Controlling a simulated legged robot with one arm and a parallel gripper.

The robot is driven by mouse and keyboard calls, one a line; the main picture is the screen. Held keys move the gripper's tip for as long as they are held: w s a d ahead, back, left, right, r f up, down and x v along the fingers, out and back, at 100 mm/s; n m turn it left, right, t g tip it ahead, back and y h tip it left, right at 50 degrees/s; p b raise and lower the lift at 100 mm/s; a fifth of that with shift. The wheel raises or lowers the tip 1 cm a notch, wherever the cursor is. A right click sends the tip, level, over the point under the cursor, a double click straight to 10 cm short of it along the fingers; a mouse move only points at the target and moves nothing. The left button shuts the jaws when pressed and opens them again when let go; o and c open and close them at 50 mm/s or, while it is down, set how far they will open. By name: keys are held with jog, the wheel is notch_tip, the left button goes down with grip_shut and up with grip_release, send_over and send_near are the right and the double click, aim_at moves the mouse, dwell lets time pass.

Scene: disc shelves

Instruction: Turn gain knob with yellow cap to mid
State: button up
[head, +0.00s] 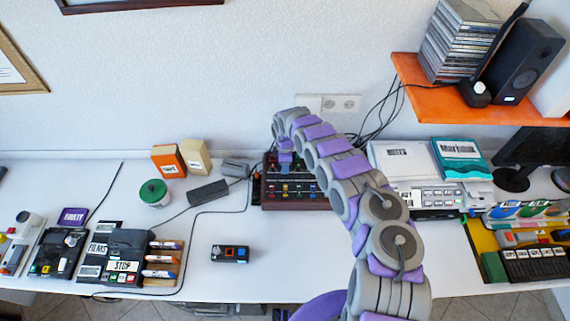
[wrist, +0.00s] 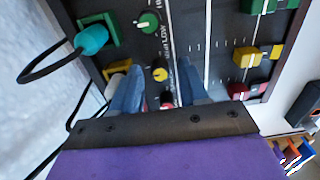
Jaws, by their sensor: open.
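The mixer (head: 294,204) is a dark console with coloured controls, against the wall in the middle of the table. In the wrist view its panel (wrist: 208,28) fills the upper part. The small knob with the yellow cap (wrist: 160,74) sits between the two blue fingers of my gripper (wrist: 158,66). My gripper is open, with a finger on either side of the knob; I cannot tell whether either touches it. In the head view my gripper (head: 285,158) is over the mixer's back left part, and my arm hides some of the mixer.
On the panel, a green knob (wrist: 148,22) is above the yellow one and a red knob (wrist: 167,101) is below. A yellow slider (wrist: 247,57) is to the right. A cyan plug (wrist: 92,40) with a black cable is at left. Table front centre is mostly clear.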

notch_tip(320, 180, up, 17)
jog(key=p, duration=0.1)
dwell(0.3)
jog(key=shift+w+r, duration=0.1)
dwell(0.4)
jog(key=s+d+r+m+h+b, duration=0.1)
jog(key=s+d+r+m, duration=0.2)
jog(key=d+r, duration=0.25)
jog(key=s+d+r+m+h+b, duration=0.1)
jog(key=s+d+r+m+h, duration=0.15)
jog(key=d+r, duration=0.35)
jog(key=s+d+r+m+b, duration=0.1)
jog(key=s+d+r+m, duration=0.25)
jog(key=s, duration=0.25)
jog(key=s+d+r+m, duration=0.2)
jog(key=s+d+r, duration=0.15)
jog(key=s, duration=0.25)
jog(key=s+a+m+g+y+b, duration=0.1)
jog(key=s+a+m, duration=0.1)
jog(key=s, duration=1.5)
jog(key=s+a+m+y+b, duration=0.2)
jog(key=s+m, duration=0.3)
jog(key=s, duration=1.2)
jog(key=shift+s+a+f+g, duration=0.25)
jog(key=shift+s+f+g, duration=0.05)
jog(key=shift+f+g, duration=0.1)
